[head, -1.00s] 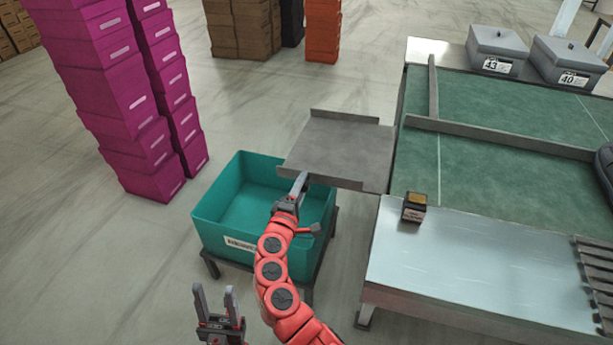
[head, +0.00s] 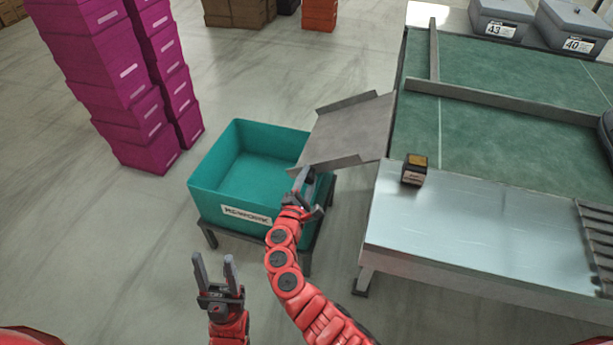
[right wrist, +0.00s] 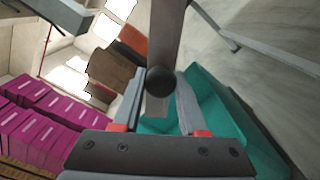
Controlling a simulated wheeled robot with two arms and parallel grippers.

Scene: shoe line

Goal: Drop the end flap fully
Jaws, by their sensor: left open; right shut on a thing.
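The end flap (head: 352,128) is a grey metal plate with raised side lips, joined to the left end of the green belt table. It slopes down to the left, its outer edge over the teal bin (head: 217,196). My right gripper (head: 304,178) is shut on the flap's near outer corner. In the right wrist view the jaws (right wrist: 159,95) close around a grey strip of the flap (right wrist: 166,30), with a dark round knob between them. My left gripper (head: 215,266) is open and empty, in front of the bin.
The bin stands on a dark low stand. The green belt (head: 480,130) has grey rails. Magenta box stacks (head: 125,85) stand left. Grey lidded boxes (head: 500,18) are at the back right.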

